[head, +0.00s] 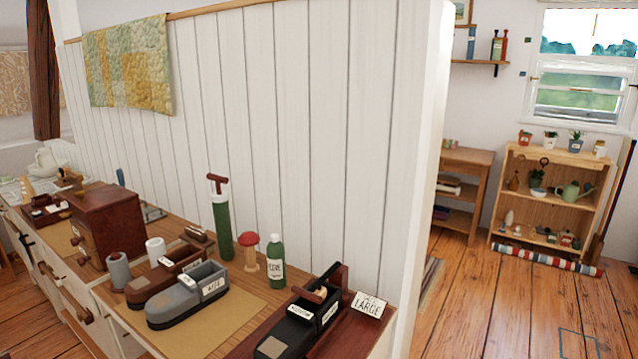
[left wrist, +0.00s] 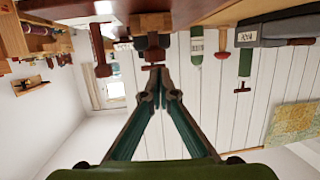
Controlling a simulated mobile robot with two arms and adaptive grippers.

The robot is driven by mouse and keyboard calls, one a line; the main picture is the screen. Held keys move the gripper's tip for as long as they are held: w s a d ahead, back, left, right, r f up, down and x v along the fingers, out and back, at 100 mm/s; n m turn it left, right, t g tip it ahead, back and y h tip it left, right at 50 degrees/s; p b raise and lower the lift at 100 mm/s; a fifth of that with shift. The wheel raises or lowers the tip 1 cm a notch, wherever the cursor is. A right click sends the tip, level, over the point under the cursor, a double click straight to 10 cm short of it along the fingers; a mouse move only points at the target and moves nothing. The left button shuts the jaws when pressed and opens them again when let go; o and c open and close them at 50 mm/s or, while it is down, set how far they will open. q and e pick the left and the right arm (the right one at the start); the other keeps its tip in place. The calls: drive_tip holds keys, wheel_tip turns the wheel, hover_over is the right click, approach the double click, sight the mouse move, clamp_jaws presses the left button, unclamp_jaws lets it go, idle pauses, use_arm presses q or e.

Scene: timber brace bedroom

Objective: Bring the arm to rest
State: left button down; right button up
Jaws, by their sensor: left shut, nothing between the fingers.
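My left gripper (left wrist: 157,72) shows only in the left wrist view, which is upside down. Its two green fingers meet at the tips, with nothing held between them. The head view shows neither gripper nor either arm. My right gripper is in no view.
A workbench (head: 240,318) along the white plank wall (head: 290,120) holds shoe-shaped tools, a green bottle (head: 276,262), a green pump (head: 221,225) and a "LARGE" sign (head: 368,304). A low shelf (head: 548,152) stands beyond. Wooden floor (head: 490,310) at right is mostly clear.

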use_arm(q)
drive_tip(key=s+a+f+n+g+y, duration=0.1)
drive_tip(key=s+f+n+g+y, duration=0.3)
drive_tip(key=s+f, duration=0.6)
drive_tip(key=s+a+f+g+y, duration=0.25)
drive_tip(key=s+f+g, duration=0.4)
drive_tip(key=s, duration=0.65)
wheel_tip(320, 180, down, 27)
drive_tip(key=s, duration=0.2)
drive_tip(key=s+a+f+g, duration=0.1)
drive_tip(key=s+a+f, duration=0.1)
drive_tip(key=s+f, duration=1.5)
drive_tip(key=shift+a+m+g, duration=0.15)
drive_tip(key=shift+m+g, duration=0.2)
drive_tip(key=shift+m, duration=0.05)
